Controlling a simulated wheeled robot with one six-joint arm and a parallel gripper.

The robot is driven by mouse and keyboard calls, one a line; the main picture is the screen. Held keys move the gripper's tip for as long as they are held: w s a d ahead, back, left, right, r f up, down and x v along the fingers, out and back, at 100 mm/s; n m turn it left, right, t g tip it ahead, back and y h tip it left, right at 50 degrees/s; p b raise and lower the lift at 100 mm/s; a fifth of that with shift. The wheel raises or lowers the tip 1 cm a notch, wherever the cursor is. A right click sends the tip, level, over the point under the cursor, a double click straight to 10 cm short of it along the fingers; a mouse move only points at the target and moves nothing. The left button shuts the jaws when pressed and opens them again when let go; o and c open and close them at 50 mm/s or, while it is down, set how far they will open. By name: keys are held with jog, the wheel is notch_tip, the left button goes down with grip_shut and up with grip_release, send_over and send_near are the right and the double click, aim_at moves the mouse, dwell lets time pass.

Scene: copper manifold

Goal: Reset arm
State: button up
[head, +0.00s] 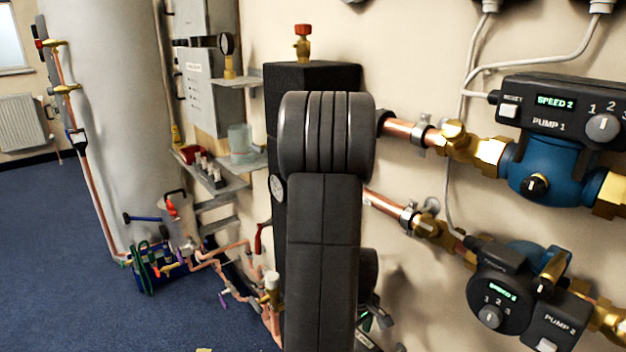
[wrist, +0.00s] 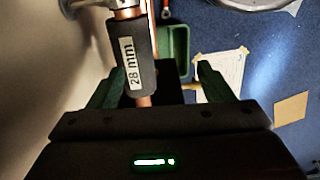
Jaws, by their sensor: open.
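My gripper (wrist: 160,80) is open in the wrist view, with its green fingers spread apart. A copper pipe with a black sleeve (wrist: 134,50) marked "28 mm" shows near the left finger. I cannot tell whether the pipe is between the fingers or beyond them. My dark arm fills the middle of the head view, and my gripper is mostly hidden behind it there.
Pump 1 (head: 542,165) and pump 2 (head: 500,285) sit on copper pipes at the right. A grey cylinder (head: 105,120) and a wall shelf (head: 222,178) with parts are left. Blue carpet (head: 50,265) is clear at far left. A green tray (wrist: 176,45) and paper sheet (wrist: 222,70) lie beyond my gripper.

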jog(key=shift+s+a+r, duration=0.25)
jog(key=shift+s+a, duration=0.75)
jog(key=shift+a, duration=0.25)
